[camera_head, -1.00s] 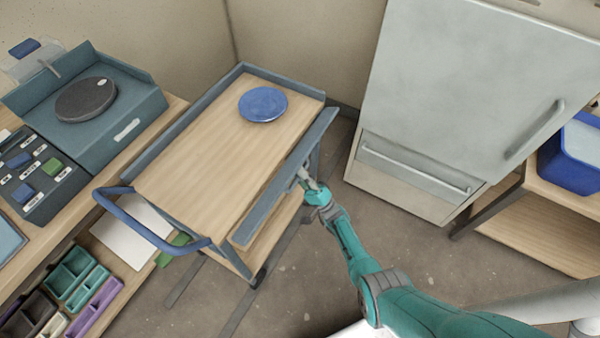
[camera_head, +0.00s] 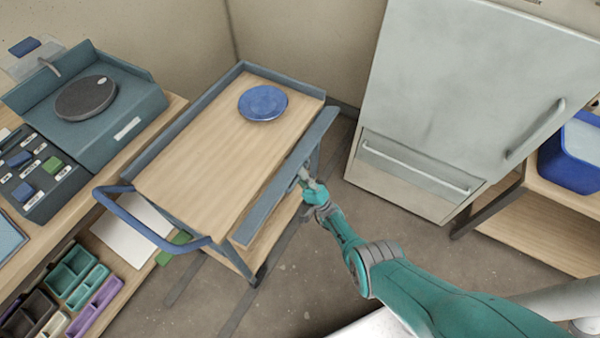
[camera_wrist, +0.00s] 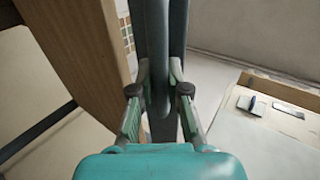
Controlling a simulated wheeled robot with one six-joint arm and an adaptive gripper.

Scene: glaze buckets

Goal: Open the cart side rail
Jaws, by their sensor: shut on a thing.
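The cart (camera_head: 185,170) has a wooden top with raised grey-blue rims. Its side rail (camera_head: 285,180) is a long grey-blue bar along the right side, tilted outward from the top. My gripper (camera_head: 304,178) is at the middle of that rail, on its outer side. In the wrist view the rail (camera_wrist: 158,50) runs between the two fingers of my gripper (camera_wrist: 160,88), which are shut on it. The exact contact at the fingertips is partly hidden by the rail.
A blue plate (camera_head: 262,103) lies on the cart's far end. A blue push handle (camera_head: 150,225) juts out at the near left. A grey cabinet (camera_head: 465,90) stands to the right. Bare floor (camera_head: 300,270) lies between cart and arm. A workbench (camera_head: 95,190) stands left.

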